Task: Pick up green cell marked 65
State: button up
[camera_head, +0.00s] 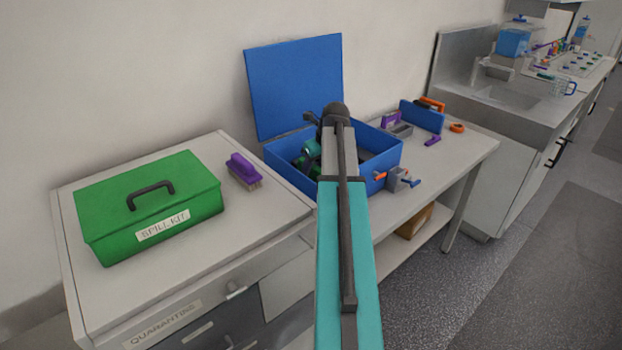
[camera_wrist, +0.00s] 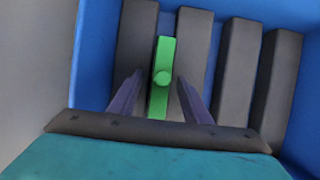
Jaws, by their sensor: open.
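A green cell (camera_wrist: 162,90) stands out in the wrist view, lying lengthwise between dark grey blocks inside a blue box. It has a round green knob or boss in its middle. No number can be read on it. My gripper (camera_wrist: 157,88) is open, with one finger on each side of the green cell; I cannot tell whether they touch it. In the head view my arm reaches over the open blue box (camera_head: 382,163) and hides much of its inside. The green cell cannot be made out there.
The box's blue lid (camera_head: 294,85) stands raised behind it. A green spill kit (camera_head: 150,208) and a purple brush (camera_head: 244,170) are on the left. A grey clamp-like item (camera_head: 398,180) is by the box's right front corner. Several tools lie farther right on the bench.

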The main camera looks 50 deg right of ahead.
jog(key=shift+w+f, duration=0.2)
jog(key=shift+f, duration=0.3)
jog(key=shift+c, duration=0.5)
grip_shut()
